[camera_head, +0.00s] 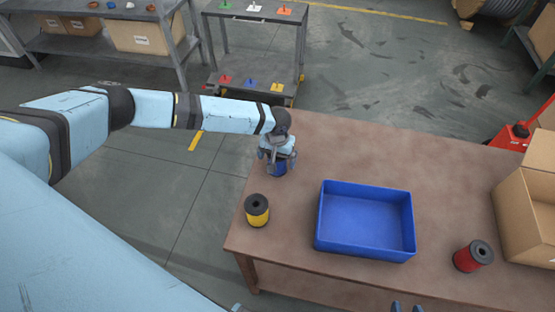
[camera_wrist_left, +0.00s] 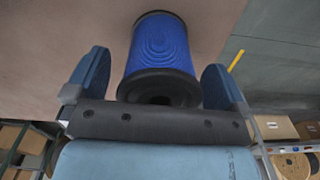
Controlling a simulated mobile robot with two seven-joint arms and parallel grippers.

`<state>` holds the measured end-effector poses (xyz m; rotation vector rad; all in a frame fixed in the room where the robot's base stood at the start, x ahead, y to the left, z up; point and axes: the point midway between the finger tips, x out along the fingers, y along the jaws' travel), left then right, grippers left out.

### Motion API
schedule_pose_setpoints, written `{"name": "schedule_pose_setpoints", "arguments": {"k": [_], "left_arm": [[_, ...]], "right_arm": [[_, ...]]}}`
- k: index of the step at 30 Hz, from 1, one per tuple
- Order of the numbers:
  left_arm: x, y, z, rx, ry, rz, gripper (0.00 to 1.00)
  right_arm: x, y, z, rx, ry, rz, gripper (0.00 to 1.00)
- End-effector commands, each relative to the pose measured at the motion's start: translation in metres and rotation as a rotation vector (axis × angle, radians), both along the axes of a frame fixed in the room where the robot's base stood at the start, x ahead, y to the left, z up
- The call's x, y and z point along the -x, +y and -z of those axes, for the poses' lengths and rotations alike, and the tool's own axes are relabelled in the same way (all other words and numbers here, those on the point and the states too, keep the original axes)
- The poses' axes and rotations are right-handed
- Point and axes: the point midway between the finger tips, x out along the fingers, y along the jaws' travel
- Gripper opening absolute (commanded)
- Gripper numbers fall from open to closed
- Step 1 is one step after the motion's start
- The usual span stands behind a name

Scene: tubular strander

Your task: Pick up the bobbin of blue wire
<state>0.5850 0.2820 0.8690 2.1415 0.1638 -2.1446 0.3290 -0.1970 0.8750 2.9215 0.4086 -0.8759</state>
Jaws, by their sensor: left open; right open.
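The bobbin of blue wire (camera_head: 278,170) stands on the brown table near its far left corner, mostly covered by my left gripper in the head view. My left gripper (camera_head: 277,157) is above and around it. In the left wrist view, the blue bobbin (camera_wrist_left: 159,46) with black flanges lies between the two blue fingers of the open left gripper (camera_wrist_left: 155,82). Gaps show on both sides, so the fingers appear not to touch it. The fingertips of my right gripper (camera_head: 406,307) just show at the bottom edge of the head view, apart from every bobbin.
A yellow bobbin (camera_head: 257,211) stands near the table's left edge. An empty blue bin (camera_head: 365,250) sits mid-table. A red bobbin (camera_head: 473,256) and an open cardboard box (camera_head: 528,215) are at the right. Bare tabletop (camera_head: 350,150) lies behind the bin.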

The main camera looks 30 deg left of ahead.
Motion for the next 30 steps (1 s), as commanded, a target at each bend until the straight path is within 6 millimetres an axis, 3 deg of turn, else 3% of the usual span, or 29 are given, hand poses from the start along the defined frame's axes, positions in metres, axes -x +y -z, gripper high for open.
{"name": "schedule_pose_setpoints", "arguments": {"k": [8,15,17,25,30], "left_arm": [[0.000,0.000,0.004,0.001,-0.001,0.000,1.00],[0.000,0.000,0.004,0.001,-0.001,0.000,0.47],[-0.001,0.000,0.004,0.002,-0.002,0.000,0.37],[-0.001,0.000,0.002,0.002,-0.002,0.000,0.37],[-0.001,0.000,-0.009,0.002,-0.002,-0.001,0.37]], "right_arm": [[0.000,0.000,0.000,0.000,0.001,0.000,0.43],[0.001,0.001,0.000,-0.001,0.002,-0.001,0.43],[0.001,0.002,0.000,-0.002,0.003,-0.002,0.43],[0.001,0.002,0.000,-0.002,0.004,-0.002,0.43],[0.001,0.002,0.001,-0.002,0.004,-0.003,0.43]]}}
